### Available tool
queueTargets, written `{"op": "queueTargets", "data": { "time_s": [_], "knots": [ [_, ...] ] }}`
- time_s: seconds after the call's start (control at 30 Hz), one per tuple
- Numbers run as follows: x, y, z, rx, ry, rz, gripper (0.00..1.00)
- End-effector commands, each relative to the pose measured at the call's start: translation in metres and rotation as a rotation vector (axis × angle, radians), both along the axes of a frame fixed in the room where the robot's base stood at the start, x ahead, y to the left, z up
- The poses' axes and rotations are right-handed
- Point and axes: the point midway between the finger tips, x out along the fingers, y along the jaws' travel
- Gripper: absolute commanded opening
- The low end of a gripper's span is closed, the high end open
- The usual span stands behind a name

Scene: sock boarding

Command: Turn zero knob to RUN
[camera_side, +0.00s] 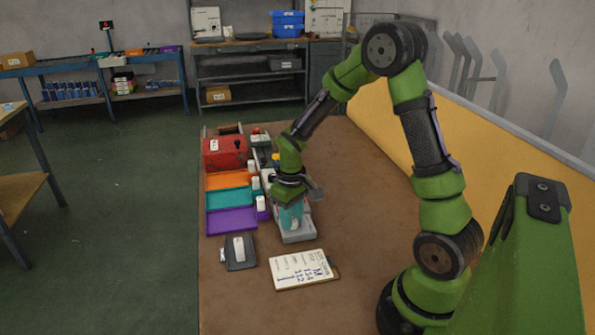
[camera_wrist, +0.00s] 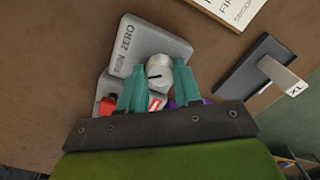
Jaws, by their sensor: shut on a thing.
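In the side view my gripper (camera_side: 290,220) points down over the grey box (camera_side: 299,238), and the knob is hidden by the fingers.
A red part (camera_wrist: 107,105) is beside the left finger. A dark pad with an "XL" tag (camera_wrist: 296,88) lies to the right. In the side view, orange, teal and purple trays (camera_side: 232,220) stand left of my gripper, and a written card (camera_side: 302,269) lies in front. The table's right part is clear.

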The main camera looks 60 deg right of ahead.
Motion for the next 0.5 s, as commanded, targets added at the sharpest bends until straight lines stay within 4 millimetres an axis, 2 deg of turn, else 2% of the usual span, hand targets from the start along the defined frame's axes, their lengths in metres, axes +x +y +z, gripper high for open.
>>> {"op": "queueTargets", "data": {
  "time_s": [0.2,0.5],
  "knots": [
    [-0.0001,-0.0003,0.0014,0.0,0.0,0.107,0.03],
    [-0.0001,0.0,0.0015,0.0,0.0,0.17,0.03]
  ]
}}
